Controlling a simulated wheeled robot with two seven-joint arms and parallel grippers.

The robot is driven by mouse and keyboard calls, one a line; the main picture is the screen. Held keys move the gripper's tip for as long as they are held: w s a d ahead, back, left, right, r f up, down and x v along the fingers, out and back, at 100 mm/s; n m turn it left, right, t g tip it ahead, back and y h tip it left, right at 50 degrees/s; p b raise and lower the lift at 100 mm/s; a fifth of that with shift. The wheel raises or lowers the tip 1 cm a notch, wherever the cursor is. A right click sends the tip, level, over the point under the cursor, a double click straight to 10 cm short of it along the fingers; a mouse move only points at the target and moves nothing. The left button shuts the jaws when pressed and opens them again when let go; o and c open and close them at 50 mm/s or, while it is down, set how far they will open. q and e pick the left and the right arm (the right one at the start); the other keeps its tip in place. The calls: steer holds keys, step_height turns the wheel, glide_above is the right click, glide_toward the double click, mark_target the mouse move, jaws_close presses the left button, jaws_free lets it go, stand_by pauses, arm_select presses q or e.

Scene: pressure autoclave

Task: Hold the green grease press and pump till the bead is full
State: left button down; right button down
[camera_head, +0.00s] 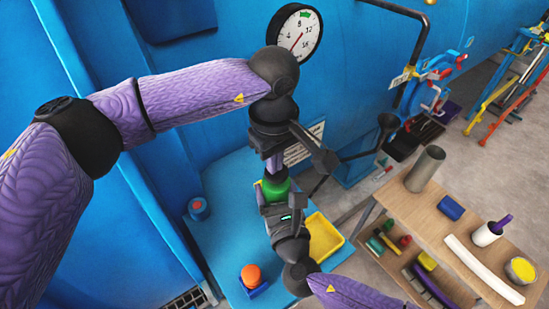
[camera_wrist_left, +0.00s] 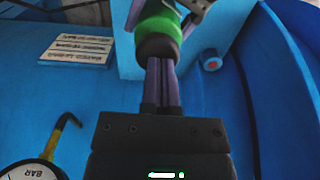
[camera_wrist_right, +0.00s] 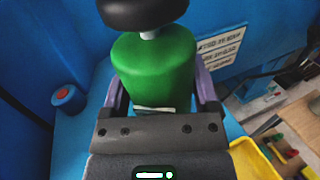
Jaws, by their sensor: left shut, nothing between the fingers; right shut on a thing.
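The green grease press (camera_head: 275,188) stands upright over the blue ledge, partly hidden by my arms. My right gripper (camera_head: 268,192) is shut around its green body. In the right wrist view the fingers flank the green body (camera_wrist_right: 155,75), with a black cap (camera_wrist_right: 143,10) on a light stem above it. My left gripper (camera_head: 274,163) is shut and empty just above the press. In the left wrist view its closed fingertips (camera_wrist_left: 159,62) meet or nearly meet the black cap (camera_wrist_left: 158,47); I cannot tell if they touch. I cannot make out the bead.
A pressure gauge (camera_head: 294,33) sits on the blue wall. The blue ledge (camera_head: 222,190) carries an orange knob (camera_head: 251,274), a small blue-and-red knob (camera_head: 199,208) and a yellow tray (camera_head: 323,238). A wooden bench (camera_head: 418,215) with several items stands at right.

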arm_select(q)
step_height(320, 180, up, 14)
steer(key=shift+f, duration=0.2)
stand_by(1.2)
